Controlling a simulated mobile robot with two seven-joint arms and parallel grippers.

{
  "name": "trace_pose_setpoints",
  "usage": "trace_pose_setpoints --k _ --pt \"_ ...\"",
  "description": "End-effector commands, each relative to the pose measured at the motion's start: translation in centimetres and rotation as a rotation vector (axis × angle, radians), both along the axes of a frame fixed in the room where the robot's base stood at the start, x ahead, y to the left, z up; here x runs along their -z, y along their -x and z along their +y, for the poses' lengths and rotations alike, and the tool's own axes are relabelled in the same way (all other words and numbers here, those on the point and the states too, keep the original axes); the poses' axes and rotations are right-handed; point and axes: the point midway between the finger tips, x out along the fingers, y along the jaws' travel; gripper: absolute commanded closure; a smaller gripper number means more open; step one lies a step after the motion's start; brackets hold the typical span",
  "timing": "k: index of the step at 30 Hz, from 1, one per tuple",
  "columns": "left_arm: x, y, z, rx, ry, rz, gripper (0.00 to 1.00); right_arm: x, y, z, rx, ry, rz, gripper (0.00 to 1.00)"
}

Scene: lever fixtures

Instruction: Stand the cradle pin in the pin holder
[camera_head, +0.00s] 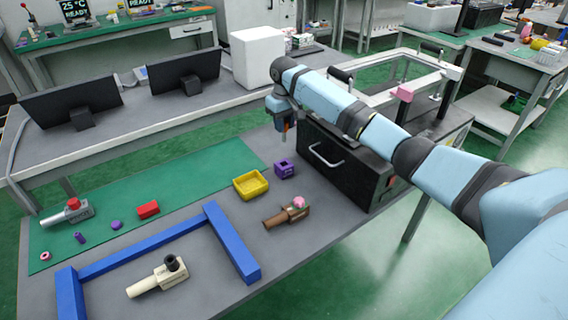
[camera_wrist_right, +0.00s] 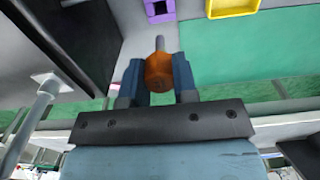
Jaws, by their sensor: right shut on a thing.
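My right gripper (camera_head: 284,125) hangs above the table, left of the black case. In the right wrist view, my right gripper (camera_wrist_right: 159,78) is shut on an orange-headed pin (camera_wrist_right: 158,66) with a thin grey shaft pointing away from the fingers. I take this to be the cradle pin. A small purple block with a dark square opening (camera_head: 284,169), which looks like the pin holder, sits on the table below the gripper. It also shows at the top of the right wrist view (camera_wrist_right: 159,12). The pin is apart from it. My left gripper is out of view.
A yellow tray (camera_head: 250,184) stands left of the purple block. The black case (camera_head: 345,165) with a handle stands close on the right. A brown fixture with a pink knob (camera_head: 287,213) lies in front. A blue frame (camera_head: 232,243) and a red block (camera_head: 148,209) lie further left.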

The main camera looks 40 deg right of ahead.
Motion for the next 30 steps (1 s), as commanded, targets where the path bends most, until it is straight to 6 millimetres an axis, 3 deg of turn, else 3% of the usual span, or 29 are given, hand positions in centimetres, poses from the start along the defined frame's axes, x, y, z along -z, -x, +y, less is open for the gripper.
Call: trace_pose_setpoints --k 1,3,7,14,19,24,30 --pt "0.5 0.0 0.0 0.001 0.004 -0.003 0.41 1.8 0.0 0.0 0.000 0.000 0.001 1.00" --pt "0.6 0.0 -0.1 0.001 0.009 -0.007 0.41 3.6 0.0 0.0 0.000 0.000 0.001 1.00" --pt "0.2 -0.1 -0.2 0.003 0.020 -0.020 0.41 6.0 0.0 0.0 0.000 0.000 0.000 1.00" --pt "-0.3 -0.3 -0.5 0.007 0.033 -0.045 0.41 7.6 0.0 0.0 0.000 0.000 -0.001 1.00" --pt "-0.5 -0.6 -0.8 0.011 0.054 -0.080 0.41 10.0 0.0 0.0 0.001 0.000 0.000 1.00" --pt "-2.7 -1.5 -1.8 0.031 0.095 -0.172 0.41 12.7 0.0 0.0 0.001 0.001 0.001 1.00" --pt "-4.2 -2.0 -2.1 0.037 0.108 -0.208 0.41 12.9 0.0 0.0 0.001 0.000 -0.001 1.00"
